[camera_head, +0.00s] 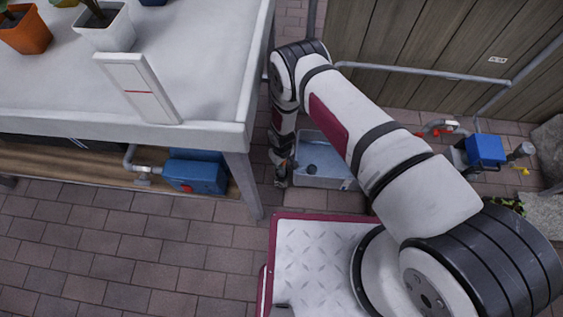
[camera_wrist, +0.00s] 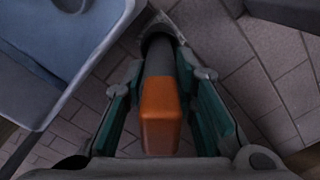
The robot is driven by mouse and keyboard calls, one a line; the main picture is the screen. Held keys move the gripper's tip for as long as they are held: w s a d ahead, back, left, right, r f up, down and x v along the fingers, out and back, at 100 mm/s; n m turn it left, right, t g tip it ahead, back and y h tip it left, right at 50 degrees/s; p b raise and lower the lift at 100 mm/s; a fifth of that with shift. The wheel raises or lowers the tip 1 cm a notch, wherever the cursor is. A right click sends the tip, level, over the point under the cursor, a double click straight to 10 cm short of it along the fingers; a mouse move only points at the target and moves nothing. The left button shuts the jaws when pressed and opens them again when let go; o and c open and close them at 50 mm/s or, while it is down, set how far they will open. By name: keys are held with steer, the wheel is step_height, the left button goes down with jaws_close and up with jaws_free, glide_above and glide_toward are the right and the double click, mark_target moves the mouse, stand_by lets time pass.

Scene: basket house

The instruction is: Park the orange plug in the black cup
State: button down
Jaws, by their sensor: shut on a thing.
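The orange plug (camera_wrist: 160,115) is between the two teal-lined fingers of my gripper (camera_wrist: 165,110) in the wrist view, its orange end toward the camera. A dark grey shaft runs on from it to a dark rounded, cup-like piece (camera_wrist: 160,36) at the top. I cannot tell whether that piece is the black cup or part of the plug, nor whether they touch. In the head view my gripper (camera_head: 281,172) hangs low beside the basin, small and partly hidden by my arm; the plug is not clear there.
A blue box (camera_head: 485,150) and pipes are at right.

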steer(key=shift+f, duration=0.15)
steer(key=shift+f+b, duration=0.2)
steer(key=shift+b, duration=0.2)
steer(key=c, duration=1.3)
jaws_free()
steer(key=shift+r, duration=0.15)
